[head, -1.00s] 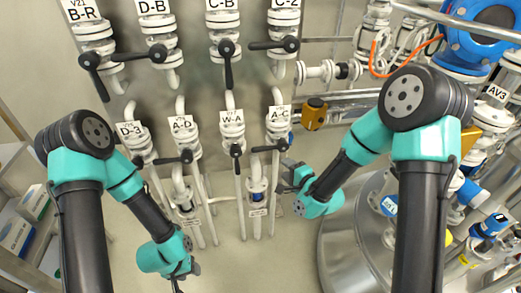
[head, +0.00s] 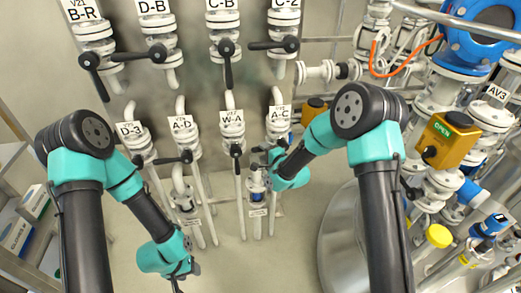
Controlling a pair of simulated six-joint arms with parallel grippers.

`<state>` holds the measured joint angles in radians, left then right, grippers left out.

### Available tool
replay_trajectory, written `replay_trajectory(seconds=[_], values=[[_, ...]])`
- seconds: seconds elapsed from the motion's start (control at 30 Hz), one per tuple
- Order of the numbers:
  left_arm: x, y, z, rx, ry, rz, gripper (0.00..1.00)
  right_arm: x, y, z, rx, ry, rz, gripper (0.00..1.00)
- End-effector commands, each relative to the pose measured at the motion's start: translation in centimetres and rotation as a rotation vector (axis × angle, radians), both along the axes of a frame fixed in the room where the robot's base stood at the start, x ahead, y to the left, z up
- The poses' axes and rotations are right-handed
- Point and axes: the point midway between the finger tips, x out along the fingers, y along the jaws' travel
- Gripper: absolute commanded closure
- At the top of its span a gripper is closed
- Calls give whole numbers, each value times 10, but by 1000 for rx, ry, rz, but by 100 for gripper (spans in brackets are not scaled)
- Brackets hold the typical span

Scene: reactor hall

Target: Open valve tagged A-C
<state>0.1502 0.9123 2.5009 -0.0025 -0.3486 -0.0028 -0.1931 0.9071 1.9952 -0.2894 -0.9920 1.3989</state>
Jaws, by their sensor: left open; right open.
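The tag A-C (head: 279,113) hangs on a white valve (head: 278,130) at the right end of the lower valve row. Its black lever points left, roughly horizontal, and is largely hidden by my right gripper. My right gripper (head: 263,163) is open at that lever; I cannot tell whether the lever lies between its fingers or whether they touch. My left gripper (head: 186,277) is open and low in front of the wall, away from the valves.
Neighbouring valve V-A (head: 233,119) has its lever hanging close left of my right gripper. Valves A-D (head: 182,124) and D-3 (head: 131,130) are further left. A large metal vessel (head: 345,240) stands at lower right.

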Motion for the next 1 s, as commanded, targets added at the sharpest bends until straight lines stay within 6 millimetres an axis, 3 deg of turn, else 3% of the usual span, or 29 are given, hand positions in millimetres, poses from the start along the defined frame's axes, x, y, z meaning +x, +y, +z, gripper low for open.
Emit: replay_trajectory(seconds=[0.2, 0.57, 1.0], values=[[0, 0, 0, 0, 0, 0, 51, 22, 14, -5, 0, 0, 1, 51], [0, 0, 0, 0, 0, 0, 51, 27, 16, -6, 1, 1, 0, 51], [0, 0, 0, 0, 0, 0, 51, 26, 16, -6, 0, 0, 0, 91]])
